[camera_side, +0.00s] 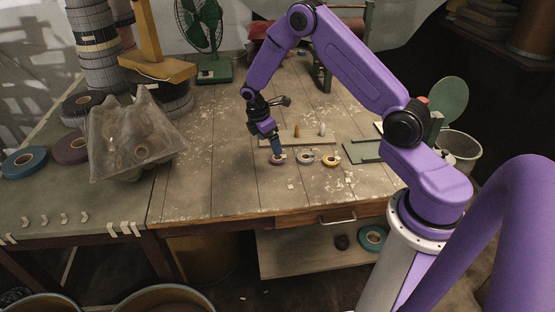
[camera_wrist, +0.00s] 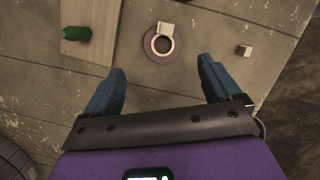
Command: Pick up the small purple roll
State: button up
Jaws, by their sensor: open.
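The small purple roll (camera_wrist: 163,59) lies flat on the table in the wrist view, a ring with a pale inner core and a white tab at its far edge. In the side view the roll (camera_side: 277,161) is at the left end of a short row of small rolls. My gripper (camera_wrist: 162,73) has blue fingers spread wide, with nothing between them. In the wrist view the roll is ahead of the fingertips, between their lines. In the side view my gripper (camera_side: 277,151) points down close above the roll; whether it touches is not clear.
Two more small rolls, one grey (camera_side: 305,158) and one orange (camera_side: 330,160), lie to the right. A board with short pegs (camera_side: 297,131) lies behind. A small pale block (camera_wrist: 243,51) is right of the roll. A crumpled clear bag (camera_side: 130,145) sits left.

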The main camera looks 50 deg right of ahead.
jog(key=x, duration=0.5)
jog(key=shift+s+d, duration=0.1)
jog(key=shift+s, duration=0.25)
jog(key=shift+d+f, duration=0.2)
jog(key=shift+f, duration=0.45)
jog(key=c, duration=1.1)
jog(key=shift+c, duration=0.2)
